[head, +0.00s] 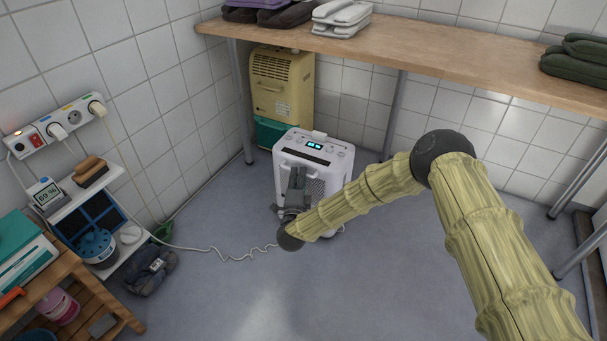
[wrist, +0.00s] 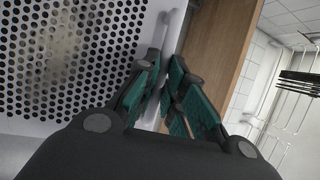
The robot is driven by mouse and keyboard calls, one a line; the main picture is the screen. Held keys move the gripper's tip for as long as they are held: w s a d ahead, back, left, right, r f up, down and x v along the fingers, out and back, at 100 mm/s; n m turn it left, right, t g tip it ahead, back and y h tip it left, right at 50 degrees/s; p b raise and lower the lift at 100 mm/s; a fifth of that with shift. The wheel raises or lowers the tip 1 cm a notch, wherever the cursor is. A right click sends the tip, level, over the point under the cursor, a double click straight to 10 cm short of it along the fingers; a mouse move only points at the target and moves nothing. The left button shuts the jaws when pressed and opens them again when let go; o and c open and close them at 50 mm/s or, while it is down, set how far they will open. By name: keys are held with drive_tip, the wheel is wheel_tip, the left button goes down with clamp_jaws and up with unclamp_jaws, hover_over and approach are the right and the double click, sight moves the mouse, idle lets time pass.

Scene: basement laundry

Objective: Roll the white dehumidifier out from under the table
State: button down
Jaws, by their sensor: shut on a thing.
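The white dehumidifier (head: 338,160) stands upright on the grey floor, with a lit display on top. In the head view its body is in front of the table's legs, and the wooden table (head: 440,62) is behind and above it. My gripper (head: 297,172) is at its front face, with my forearm hiding part of its lower right. In the wrist view the green-padded fingers (wrist: 166,88) are closed together at a white edge beside the perforated panel (wrist: 75,50). The exact part held is hidden between the pads. The casters are not visible.
A yellow unit (head: 283,85) with a green base stands behind the dehumidifier by the wall. A white cord (head: 215,250) runs across the floor from the left. A shelf (head: 130,240), a dark bundle (head: 150,275) and a wooden stand (head: 70,262) fill the left. Front-middle floor is clear.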

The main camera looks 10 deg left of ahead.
drive_tip(key=shift+a, duration=0.1)
drive_tip(key=c, duration=1.8)
unclamp_jaws()
drive_tip(key=shift+d, duration=0.2)
drive_tip(key=v, duration=1.2)
